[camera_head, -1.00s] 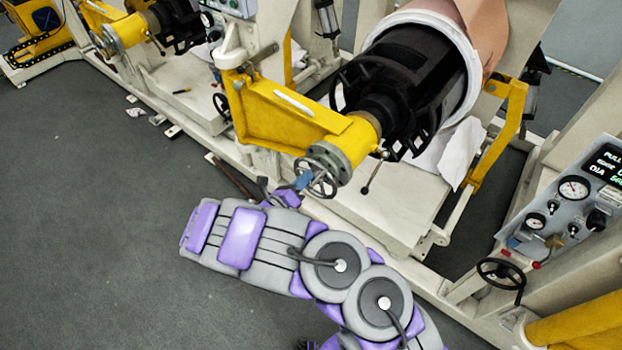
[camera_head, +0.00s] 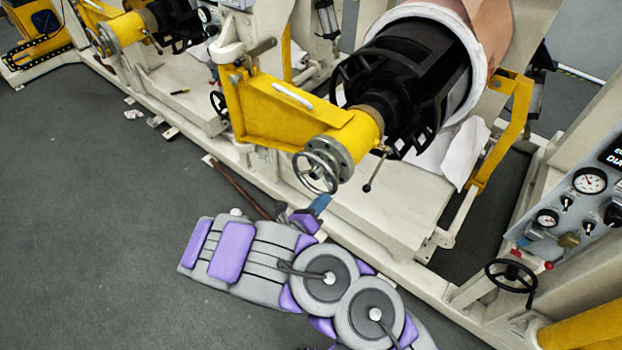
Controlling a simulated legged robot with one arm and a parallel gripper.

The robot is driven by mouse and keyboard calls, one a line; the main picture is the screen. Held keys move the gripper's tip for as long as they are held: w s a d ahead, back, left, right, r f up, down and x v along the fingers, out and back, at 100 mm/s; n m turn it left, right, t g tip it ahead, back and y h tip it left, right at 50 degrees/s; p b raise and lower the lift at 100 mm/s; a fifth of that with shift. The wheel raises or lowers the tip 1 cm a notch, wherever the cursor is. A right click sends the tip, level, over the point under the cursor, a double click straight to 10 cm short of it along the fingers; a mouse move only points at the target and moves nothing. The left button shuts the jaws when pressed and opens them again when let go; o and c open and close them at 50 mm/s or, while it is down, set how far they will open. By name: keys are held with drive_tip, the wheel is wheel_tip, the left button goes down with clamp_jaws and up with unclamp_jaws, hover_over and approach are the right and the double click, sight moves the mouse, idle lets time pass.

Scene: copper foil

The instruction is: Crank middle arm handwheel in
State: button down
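The middle yellow arm (camera_head: 285,108) reaches right and ends in a round grey flange. A grey spoked handwheel (camera_head: 318,174) sits on the near face of that flange. My gripper (camera_head: 320,203) shows as a small blue tip just below the handwheel's lower rim, at the far end of my grey and purple arm. It appears apart from the wheel, though the depth between them is hard to judge. The fingers are too small and partly hidden by my wrist, so their opening does not show.
A black mandrel (camera_head: 400,75) with a copper-coloured roll (camera_head: 502,25) stands behind the yellow arm. A thin lever (camera_head: 376,170) hangs right of the flange. A gauge panel (camera_head: 575,205) and black handwheel (camera_head: 511,277) stand at right.

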sight(319, 160)
wheel_tip(319, 160, down, 5)
drive_tip(key=b, duration=0.3)
drive_tip(key=w+a+b, duration=0.2)
drive_tip(key=w+a, duration=0.7)
drive_tip(key=a, duration=0.2)
wheel_tip(319, 160, up, 11)
drive_tip(key=p, duration=0.5)
drive_tip(key=s+d+r+p, duration=0.1)
drive_tip(key=d, duration=0.1)
drive_tip(key=s+d+r+p, duration=0.1)
drive_tip(key=s+d, duration=0.1)
drive_tip(key=s+d+r+p, duration=0.1)
drive_tip(key=d, duration=0.1)
drive_tip(key=shift+s+r, duration=0.15)
drive_tip(key=shift+s, duration=0.15)
drive_tip(key=shift+s+d+f+p, duration=0.25)
drive_tip(key=shift+s+d+p, duration=0.05)
drive_tip(key=shift+d, duration=0.1)
